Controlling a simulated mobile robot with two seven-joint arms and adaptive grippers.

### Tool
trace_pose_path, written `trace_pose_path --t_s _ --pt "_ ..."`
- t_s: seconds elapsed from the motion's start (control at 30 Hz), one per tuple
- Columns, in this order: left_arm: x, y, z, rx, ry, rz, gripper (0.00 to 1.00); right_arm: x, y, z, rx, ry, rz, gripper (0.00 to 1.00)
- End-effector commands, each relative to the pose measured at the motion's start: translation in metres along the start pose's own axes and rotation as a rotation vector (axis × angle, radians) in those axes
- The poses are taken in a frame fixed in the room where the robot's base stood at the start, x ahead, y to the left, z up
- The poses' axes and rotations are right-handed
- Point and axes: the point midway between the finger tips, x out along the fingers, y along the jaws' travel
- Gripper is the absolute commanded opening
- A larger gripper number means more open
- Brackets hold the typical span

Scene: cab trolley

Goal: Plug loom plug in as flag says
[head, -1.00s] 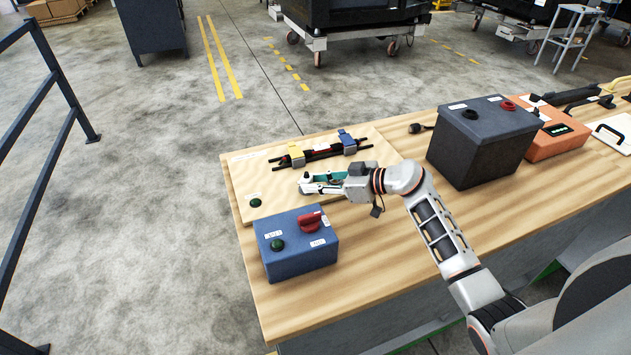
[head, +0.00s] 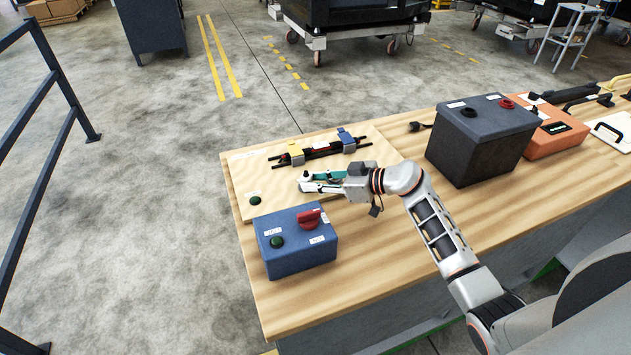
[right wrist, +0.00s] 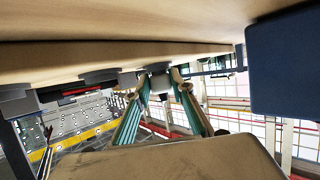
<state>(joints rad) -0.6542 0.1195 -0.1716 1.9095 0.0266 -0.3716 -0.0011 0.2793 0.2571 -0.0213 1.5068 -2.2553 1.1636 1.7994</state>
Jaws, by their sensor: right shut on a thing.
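My right gripper (head: 303,182) reaches left over the pale board (head: 240,178). It is shut on a small dark grey piece, apparently the loom plug (right wrist: 160,84), between its teal-padded fingers in the right wrist view. In the head view the fingers hide the plug. The black loom (head: 320,151) lies at the board's back, in a yellow clip (head: 296,151) and a blue clip (head: 346,137), with a red flag (head: 321,146); its writing is too small to read. A round green socket (head: 255,200) is at the board's front left. My left gripper is not in view.
A dark box (head: 480,145) and an orange case (head: 556,140) stand right. The bench (head: 400,262) is clear at front right.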

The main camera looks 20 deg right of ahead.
Motion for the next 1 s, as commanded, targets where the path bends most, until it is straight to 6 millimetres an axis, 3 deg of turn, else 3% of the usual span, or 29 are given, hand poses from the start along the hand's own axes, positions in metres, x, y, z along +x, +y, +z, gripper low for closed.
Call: trace_pose_path --t_s 0.03,0.17,0.2,0.27,0.3,0.77,1.0 --pt "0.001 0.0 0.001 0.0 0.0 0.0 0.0 0.004 -0.006 0.02 0.009 -0.032 -0.009 0.0" --pt "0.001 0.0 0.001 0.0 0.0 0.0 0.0 0.004 -0.006 0.02 0.009 -0.032 -0.01 0.0" --pt "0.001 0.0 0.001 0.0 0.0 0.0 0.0 0.004 -0.006 0.02 0.009 -0.032 -0.01 0.25" --pt "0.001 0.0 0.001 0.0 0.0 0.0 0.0 0.004 -0.006 0.02 0.009 -0.032 -0.01 0.41" --pt "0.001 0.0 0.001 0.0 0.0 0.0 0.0 0.004 -0.006 0.02 0.009 -0.032 -0.01 0.42" --pt "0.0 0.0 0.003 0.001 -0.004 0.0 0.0 0.003 -0.006 0.021 0.01 -0.034 -0.011 0.42" --pt "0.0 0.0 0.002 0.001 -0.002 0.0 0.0 -0.02 -0.004 0.018 0.006 -0.03 -0.007 0.42"
